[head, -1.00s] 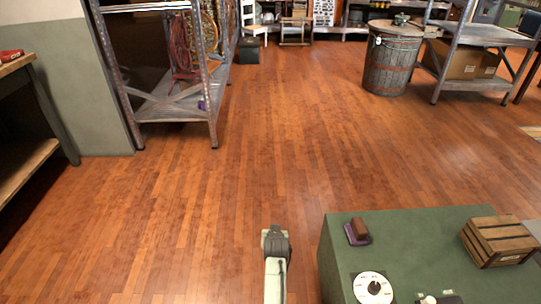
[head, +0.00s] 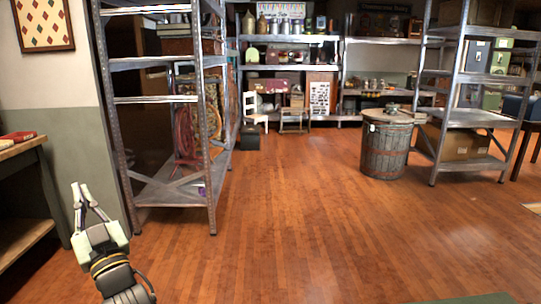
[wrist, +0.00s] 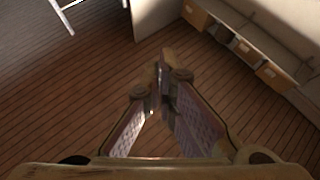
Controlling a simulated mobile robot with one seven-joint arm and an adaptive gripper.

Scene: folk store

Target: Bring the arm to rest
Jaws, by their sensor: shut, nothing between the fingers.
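My gripper (head: 82,192) shows at the lower left of the head view, raised above the floor and pointing up in the picture. Its fingers come together at the tips. In the wrist view the two fingers (wrist: 160,80) also meet near the middle with nothing held between them. Wood floor lies beyond them.
A metal shelf rack (head: 170,190) stands close, to the right of my gripper. A wooden bench (head: 25,150) is at the left edge. A wooden barrel (head: 384,148) stands at right. A green surface (head: 470,299) edges in at the bottom. The middle floor is open.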

